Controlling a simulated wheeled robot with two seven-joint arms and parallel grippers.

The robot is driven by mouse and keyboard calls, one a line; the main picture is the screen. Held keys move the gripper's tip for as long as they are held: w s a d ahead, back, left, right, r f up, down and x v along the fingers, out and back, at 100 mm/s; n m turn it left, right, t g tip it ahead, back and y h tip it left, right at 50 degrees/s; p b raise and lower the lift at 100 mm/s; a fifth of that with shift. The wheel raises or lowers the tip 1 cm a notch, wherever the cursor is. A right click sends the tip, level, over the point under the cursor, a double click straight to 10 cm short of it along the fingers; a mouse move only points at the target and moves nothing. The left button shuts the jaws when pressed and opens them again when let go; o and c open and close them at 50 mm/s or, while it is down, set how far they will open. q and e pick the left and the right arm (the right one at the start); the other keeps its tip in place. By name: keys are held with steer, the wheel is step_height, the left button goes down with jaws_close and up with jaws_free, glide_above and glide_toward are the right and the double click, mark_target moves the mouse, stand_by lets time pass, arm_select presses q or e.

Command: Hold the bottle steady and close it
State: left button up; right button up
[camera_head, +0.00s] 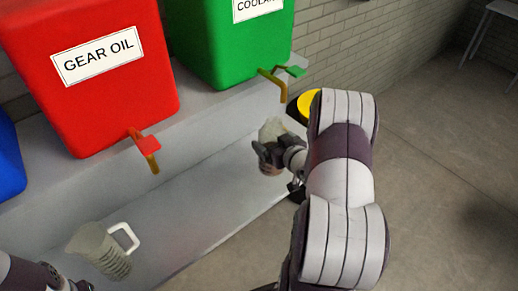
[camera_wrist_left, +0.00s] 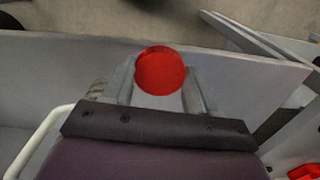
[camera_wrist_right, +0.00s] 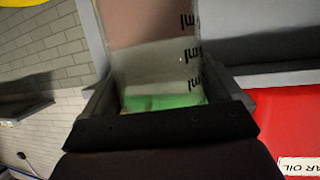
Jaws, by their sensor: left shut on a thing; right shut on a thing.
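The clear bottle (camera_wrist_right: 155,60) has ml marks and green liquid in its part near my right gripper (camera_wrist_right: 165,95), which is shut on it. In the head view the bottle (camera_head: 272,129) is small and partly hidden by my right gripper (camera_head: 268,155), in front of the shelf below the green container's tap. My left gripper (camera_wrist_left: 162,85) is shut on a round red cap (camera_wrist_left: 160,70), seen end-on in the left wrist view. In the head view only part of my left arm shows at the lower left corner. The bottle's mouth is not clear.
A ribbed measuring jug (camera_head: 98,250) with a white handle stands on the grey shelf (camera_head: 190,215). A red gear oil container (camera_head: 90,95) with a tap (camera_head: 147,148) and a green coolant container (camera_head: 230,50) with a tap (camera_head: 280,80) stand behind. Floor is free at right.

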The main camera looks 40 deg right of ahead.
steer(key=shift+s+d+r, duration=0.1)
steer(key=shift+d+r, duration=0.1)
steer(key=shift+d, duration=0.05)
steer(key=o, duration=0.4)
steer(key=shift+c, duration=0.2)
steer(key=c, duration=0.5)
